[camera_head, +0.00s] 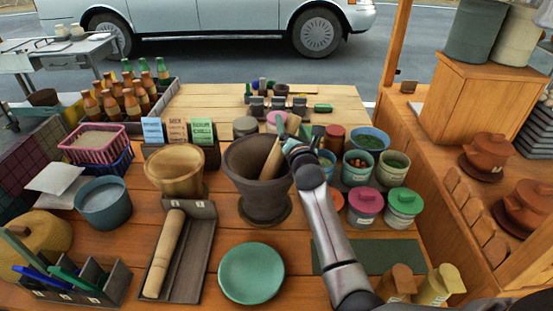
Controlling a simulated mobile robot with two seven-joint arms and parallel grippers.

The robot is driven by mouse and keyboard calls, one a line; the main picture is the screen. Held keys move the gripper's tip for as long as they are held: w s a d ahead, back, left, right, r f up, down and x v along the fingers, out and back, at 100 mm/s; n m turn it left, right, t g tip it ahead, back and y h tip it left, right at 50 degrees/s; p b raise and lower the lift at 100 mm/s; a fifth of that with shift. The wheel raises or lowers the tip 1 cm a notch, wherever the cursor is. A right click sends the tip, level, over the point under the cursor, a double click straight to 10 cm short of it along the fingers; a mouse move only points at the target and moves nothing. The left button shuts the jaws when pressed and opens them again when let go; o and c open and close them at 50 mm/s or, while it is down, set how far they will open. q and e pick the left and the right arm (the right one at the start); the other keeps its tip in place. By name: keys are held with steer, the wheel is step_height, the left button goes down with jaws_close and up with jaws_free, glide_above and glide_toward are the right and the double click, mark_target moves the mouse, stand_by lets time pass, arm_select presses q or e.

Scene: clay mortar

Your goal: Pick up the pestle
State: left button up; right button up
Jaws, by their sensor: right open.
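A dark clay mortar (262,203) stands in the middle of the wooden table. A tan wooden pestle (271,164) leans inside it, its upper end tilted to the right and its lower end hidden by the rim. My right gripper (290,141) is open at the pestle's upper part, above the mortar's right rim. The fingers are small and partly hidden, so I cannot tell whether they touch the pestle. A second long wooden pestle-like stick (164,253) lies in a dark tray (198,254) on the left. My left gripper is not in view.
A wooden bowl (176,175) stands left of the mortar and a green plate (251,273) lies in front. Lidded pots (365,205) and several filled cups crowd the right side. Sign cards (202,132) and bottles (131,103) stand behind left.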

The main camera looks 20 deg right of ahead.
steer(key=shift+w, duration=0.15)
steer(key=shift+c, duration=0.4)
jaws_close()
stand_by(0.5)
